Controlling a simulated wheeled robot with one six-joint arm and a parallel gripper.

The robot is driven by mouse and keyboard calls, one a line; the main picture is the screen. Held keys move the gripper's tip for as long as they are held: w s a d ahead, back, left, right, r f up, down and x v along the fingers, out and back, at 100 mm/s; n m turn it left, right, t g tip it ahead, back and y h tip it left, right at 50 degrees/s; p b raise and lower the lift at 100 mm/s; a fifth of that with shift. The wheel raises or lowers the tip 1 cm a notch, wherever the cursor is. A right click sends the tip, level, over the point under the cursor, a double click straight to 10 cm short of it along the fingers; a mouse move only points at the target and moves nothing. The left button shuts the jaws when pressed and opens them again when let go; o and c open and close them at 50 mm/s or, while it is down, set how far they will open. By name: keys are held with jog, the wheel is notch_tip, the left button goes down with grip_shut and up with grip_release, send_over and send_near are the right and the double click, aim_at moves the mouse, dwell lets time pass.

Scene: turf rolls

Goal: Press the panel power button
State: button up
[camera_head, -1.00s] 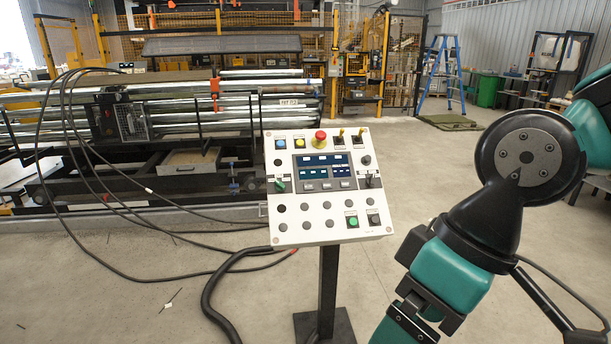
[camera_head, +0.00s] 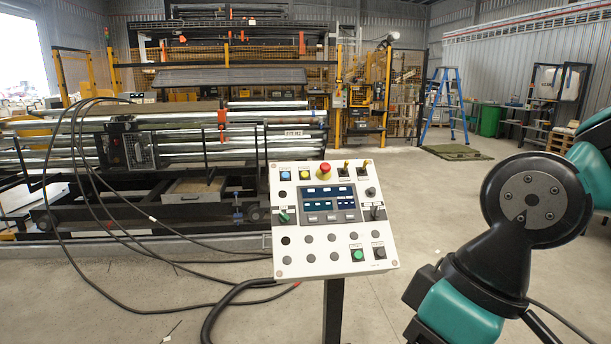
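A white control panel (camera_head: 300,265) stands tilted on a black post in the middle of the head view. It carries a red mushroom button (camera_head: 324,169), a blue button (camera_head: 285,176), a yellow button (camera_head: 305,175), a green button (camera_head: 358,255) at the lower right, and a black button (camera_head: 380,252) beside it. A dark display (camera_head: 328,198) with blue fields sits in the middle. I cannot read which button is labelled power. My teal and black arm is at the right, apart from the panel. My gripper is not in view.
A machine with long metal rollers (camera_head: 200,135) stands behind the panel at the left. Black cables (camera_head: 140,225) loop across the floor there. A blue ladder (camera_head: 445,105) and green bins (camera_head: 488,121) stand at the back right. The floor right of the panel is clear.

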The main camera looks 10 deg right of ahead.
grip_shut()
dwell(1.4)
